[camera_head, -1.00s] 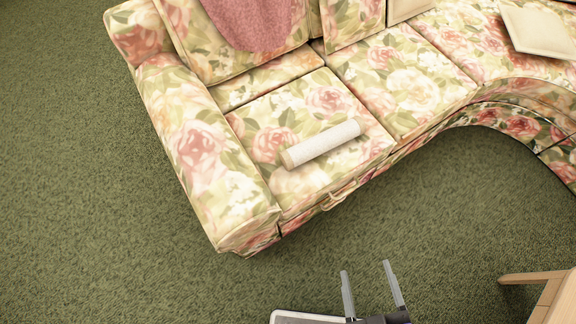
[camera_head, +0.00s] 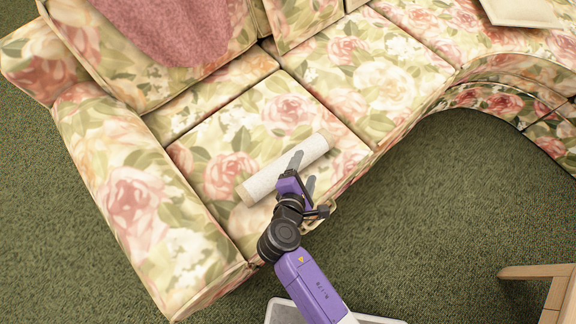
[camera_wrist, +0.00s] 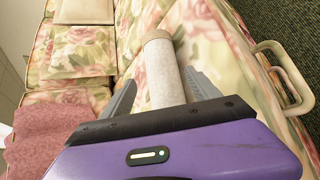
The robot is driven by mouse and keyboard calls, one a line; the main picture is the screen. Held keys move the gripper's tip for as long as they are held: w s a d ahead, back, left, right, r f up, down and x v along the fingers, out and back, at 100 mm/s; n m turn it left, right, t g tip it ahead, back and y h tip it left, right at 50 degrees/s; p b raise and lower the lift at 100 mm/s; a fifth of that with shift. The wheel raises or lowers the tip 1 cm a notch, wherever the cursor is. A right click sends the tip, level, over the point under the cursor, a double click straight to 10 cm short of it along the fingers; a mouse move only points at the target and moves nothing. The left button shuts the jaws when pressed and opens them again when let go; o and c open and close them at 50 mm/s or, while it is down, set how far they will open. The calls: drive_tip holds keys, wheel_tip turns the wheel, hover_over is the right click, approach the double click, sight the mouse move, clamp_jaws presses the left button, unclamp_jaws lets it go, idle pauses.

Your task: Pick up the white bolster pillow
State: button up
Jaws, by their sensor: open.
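The white bolster pillow (camera_head: 286,171) is a pale cylinder with beige ends, lying on the floral seat cushion of the sofa (camera_head: 215,165). In the wrist view the bolster (camera_wrist: 163,72) stretches away between the two grey fingers of my gripper (camera_wrist: 160,92). In the head view my gripper (camera_head: 303,170) is over the middle of the bolster, with one finger on its far side and one on its near side. The fingers are apart and open. My gripper's purple body hides the near part of the bolster in the wrist view.
A pink throw (camera_head: 180,25) hangs over the sofa back. A cream cushion (camera_head: 520,10) lies at the far right. A handle (camera_wrist: 280,75) sticks out from the sofa front. A wooden furniture leg (camera_head: 535,272) stands at the lower right.

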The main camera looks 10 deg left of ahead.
sight(309, 157)
drive_tip(key=b+x, duration=0.2)
drive_tip(key=x, duration=0.5)
drive_tip(key=shift+w+f, duration=0.15)
drive_tip(key=shift+f, duration=0.05)
drive_tip(key=shift+c, duration=0.2)
drive_tip(key=c, duration=1.3)
drive_tip(key=shift+r, duration=0.15)
